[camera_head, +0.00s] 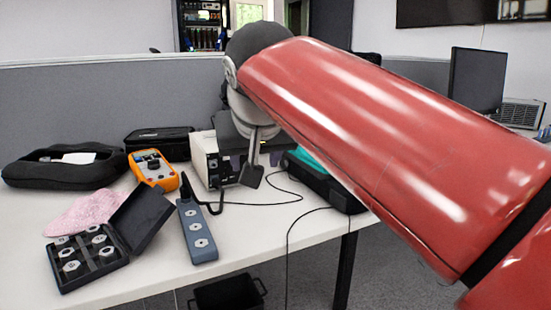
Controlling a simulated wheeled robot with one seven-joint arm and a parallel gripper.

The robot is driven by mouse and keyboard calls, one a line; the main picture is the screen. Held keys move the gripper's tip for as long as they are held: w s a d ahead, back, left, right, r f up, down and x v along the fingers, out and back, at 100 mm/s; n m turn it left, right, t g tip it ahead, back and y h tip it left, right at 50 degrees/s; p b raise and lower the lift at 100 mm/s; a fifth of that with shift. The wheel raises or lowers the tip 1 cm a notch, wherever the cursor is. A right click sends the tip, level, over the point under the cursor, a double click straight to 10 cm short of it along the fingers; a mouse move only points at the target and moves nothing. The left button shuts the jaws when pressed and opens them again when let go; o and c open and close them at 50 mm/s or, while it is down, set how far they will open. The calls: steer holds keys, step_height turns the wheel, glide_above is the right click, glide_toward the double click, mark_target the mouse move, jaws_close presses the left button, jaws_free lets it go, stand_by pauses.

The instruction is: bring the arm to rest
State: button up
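My red arm reaches in from the right and ends above the white table (165,262). My gripper (251,174) hangs below the grey and white wrist, in front of a white instrument (204,158). Only one dark finger shows clearly, so I cannot tell whether the gripper is open or shut. I see nothing hanging from it. Whether it touches anything on the table is not clear. My arm hides part of the table's right side.
A teal and black case (325,184) lies at right. Cables trail over the front edge.

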steer(key=s+d+f+g, duration=0.1)
steer(key=s+d+f, duration=0.4)
steer(key=f, duration=0.3)
steer(key=s+d+f+m+h, duration=0.1)
steer(key=s+d+f, duration=0.5)
steer(key=f, duration=0.3)
steer(key=s+d+f+m+g, duration=0.1)
steer(key=s+d+f, duration=0.5)
steer(key=d+f, duration=0.1)
steer(key=shift+s+d+f+g+p, duration=0.2)
steer(key=shift+d+f+g+p, duration=0.15)
steer(key=shift+f, duration=0.55)
steer(key=shift+c, duration=0.2)
